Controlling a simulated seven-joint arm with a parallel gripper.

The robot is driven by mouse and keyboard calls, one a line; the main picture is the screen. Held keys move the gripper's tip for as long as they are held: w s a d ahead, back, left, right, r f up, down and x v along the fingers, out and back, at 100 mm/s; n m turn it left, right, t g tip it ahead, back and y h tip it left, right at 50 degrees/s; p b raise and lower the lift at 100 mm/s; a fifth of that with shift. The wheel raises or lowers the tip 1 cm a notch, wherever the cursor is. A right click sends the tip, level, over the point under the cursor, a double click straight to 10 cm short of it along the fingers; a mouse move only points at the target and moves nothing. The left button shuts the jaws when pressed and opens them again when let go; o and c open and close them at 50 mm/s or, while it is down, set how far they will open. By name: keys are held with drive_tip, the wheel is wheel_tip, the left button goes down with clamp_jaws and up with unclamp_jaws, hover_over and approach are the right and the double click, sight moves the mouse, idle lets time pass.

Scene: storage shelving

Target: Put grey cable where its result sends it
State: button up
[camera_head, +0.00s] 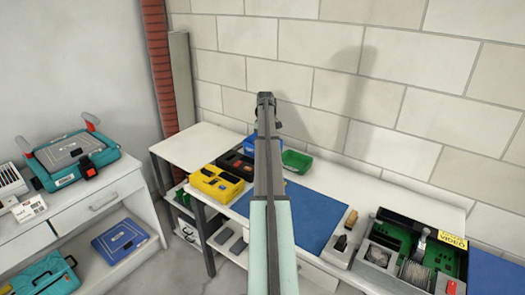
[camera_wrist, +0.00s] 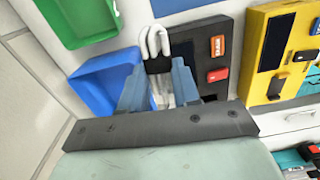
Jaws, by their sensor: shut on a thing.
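The grey cable (camera_wrist: 154,42), a pale folded bundle with a black band, is between the fingers of my gripper (camera_wrist: 159,82) in the wrist view. My gripper is shut on it. Beyond and below it are a blue bin (camera_wrist: 91,84) at left and a green bin (camera_wrist: 78,18) at upper left. A black tester (camera_wrist: 210,98) with an orange label and a red switch is partly hidden behind the gripper. In the head view my arm hides the gripper and cable, and covers part of the blue bin (camera_head: 248,146). The green bin (camera_head: 297,161) stands right of the arm.
A yellow tester (camera_head: 216,184) stands beside the black one on the white bench. A blue mat (camera_head: 312,220) is mostly clear. An open case with a green board (camera_head: 410,245) stands at right. A teal device (camera_head: 75,158) sits on a left-hand table. A brick wall is behind.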

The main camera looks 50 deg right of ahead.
drive_tip(key=w+d+r, duration=0.2)
drive_tip(key=w+d, duration=0.7)
drive_tip(key=d, duration=0.4)
wheel_tip(320, 180, down, 6)
drive_tip(key=shift+f+n, duration=0.2)
drive_tip(key=shift+n, duration=0.2)
drive_tip(key=o, duration=1.1)
drive_tip(key=shift+r, duration=0.15)
wheel_tip(320, 180, up, 14)
drive_tip(key=shift+f, duration=0.2)
